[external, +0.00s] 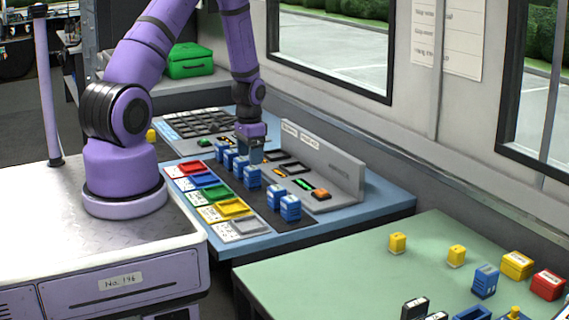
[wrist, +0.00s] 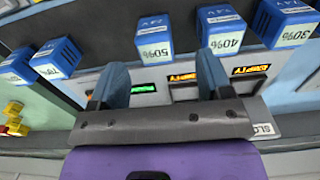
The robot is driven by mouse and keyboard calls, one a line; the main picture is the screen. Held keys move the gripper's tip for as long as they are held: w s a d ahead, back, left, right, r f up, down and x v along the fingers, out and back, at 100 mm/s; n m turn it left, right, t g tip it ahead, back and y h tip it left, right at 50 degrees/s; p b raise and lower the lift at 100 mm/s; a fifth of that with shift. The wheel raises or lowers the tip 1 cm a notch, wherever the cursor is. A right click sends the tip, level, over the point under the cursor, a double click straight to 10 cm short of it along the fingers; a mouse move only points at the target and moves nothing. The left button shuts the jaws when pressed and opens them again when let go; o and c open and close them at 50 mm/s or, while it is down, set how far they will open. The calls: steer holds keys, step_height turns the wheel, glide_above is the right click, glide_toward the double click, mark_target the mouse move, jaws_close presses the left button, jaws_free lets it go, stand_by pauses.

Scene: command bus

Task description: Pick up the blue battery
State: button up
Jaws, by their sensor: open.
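Several blue batteries stand in a row on the dark strip of the console, such as one in the middle (external: 252,176) and one at the near end (external: 290,208). Another blue battery (external: 485,281) stands on the green table. In the wrist view I see batteries labelled 50% (wrist: 153,37), 40% (wrist: 221,30) and 30% (wrist: 285,24), with two more at the left (wrist: 57,58). My gripper (external: 249,155) is above the console beside the row. Its fingers (wrist: 160,85) are apart with nothing between them. Both point toward the console near the 50% and 40% batteries.
Coloured trays (external: 218,191) lie along the console's front. A grey upright panel (external: 325,165) stands behind the row, close to my gripper. The green table (external: 330,280) holds yellow, red and blue blocks. A green case (external: 190,62) sits at the back.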

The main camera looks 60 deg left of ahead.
mark_target(252, 168)
steer(key=shift+w+d+f, duration=0.1)
steer(key=shift+d+f, duration=0.05)
steer(key=shift+f, duration=1.35)
steer(key=shift+w+d+f, duration=0.1)
steer(key=shift+d+f, duration=0.05)
steer(key=shift+f, duration=1.35)
steer(key=c, duration=1.1)
steer(key=shift+r, duration=0.1)
step_height(252, 168, up, 10)
steer(key=shift+f, duration=0.1)
